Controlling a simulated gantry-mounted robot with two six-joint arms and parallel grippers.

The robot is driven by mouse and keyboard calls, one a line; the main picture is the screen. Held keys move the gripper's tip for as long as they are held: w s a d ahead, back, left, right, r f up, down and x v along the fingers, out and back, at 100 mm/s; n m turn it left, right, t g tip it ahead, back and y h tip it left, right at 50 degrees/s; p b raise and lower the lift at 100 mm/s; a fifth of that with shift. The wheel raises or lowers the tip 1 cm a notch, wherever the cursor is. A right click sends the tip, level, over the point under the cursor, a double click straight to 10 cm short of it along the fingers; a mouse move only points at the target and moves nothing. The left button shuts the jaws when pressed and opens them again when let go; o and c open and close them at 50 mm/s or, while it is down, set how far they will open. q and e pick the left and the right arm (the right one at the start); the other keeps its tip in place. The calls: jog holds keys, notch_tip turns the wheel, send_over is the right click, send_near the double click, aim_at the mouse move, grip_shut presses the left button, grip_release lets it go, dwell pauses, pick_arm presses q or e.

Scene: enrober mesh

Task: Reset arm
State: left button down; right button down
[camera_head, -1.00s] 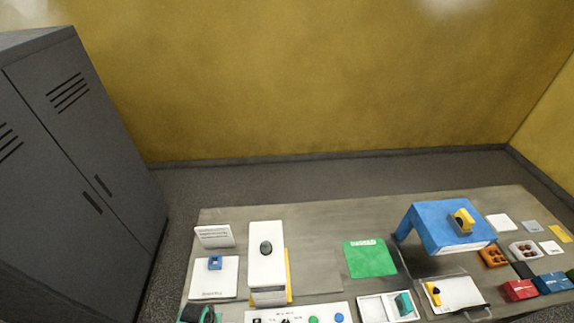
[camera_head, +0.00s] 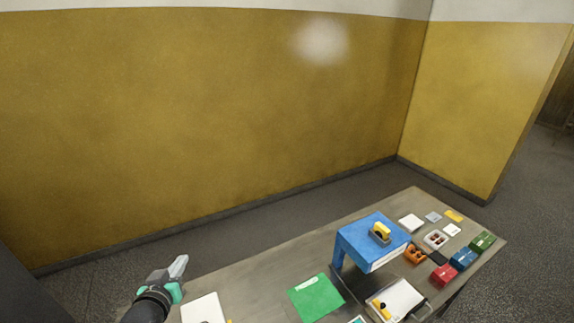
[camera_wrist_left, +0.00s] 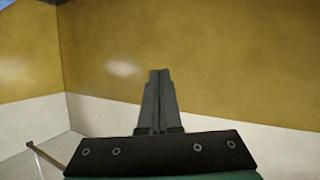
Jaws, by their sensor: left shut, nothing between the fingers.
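My left gripper (camera_head: 178,268) is at the lower left of the head view, over the left part of the table's back edge. In the left wrist view its two fingers (camera_wrist_left: 154,76) lie side by side, shut with nothing between them. The wrist view faces the yellow and white walls, with no object near the fingertips. My right gripper is not in view.
The grey table (camera_head: 262,274) holds a white block (camera_head: 203,308), a green mat (camera_head: 316,298), a blue stand (camera_head: 368,236) with a yellow-and-dark item on top, a white tray (camera_head: 399,297) and small red (camera_head: 444,273), blue (camera_head: 463,258) and green (camera_head: 482,241) boxes at right.

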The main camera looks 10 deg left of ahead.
pick_arm(q)
jog(key=s+d+r+m+t+h, duration=0.1)
jog(key=s+d+r+t, duration=0.15)
jog(key=r, duration=0.75)
jog(key=s+d+r+t, duration=0.1)
jog(key=d+r+t, duration=0.25)
jog(key=r, duration=0.65)
jog(key=s+d+r+m+t+h, duration=0.1)
jog(key=d+r+t, duration=0.15)
jog(key=r, duration=0.75)
jog(key=s+d+r+m+t+h, duration=0.1)
jog(key=s+d+r+t, duration=0.1)
jog(key=s+r, duration=0.5)
jog(key=s+d+r+m+t+h, duration=0.1)
jog(key=s+d+r+t, duration=0.2)
jog(key=s+r, duration=0.5)
jog(key=shift+d+r+t+h, duration=0.35)
jog(key=shift+d+r+h, duration=0.05)
jog(key=shift+d, duration=0.15)
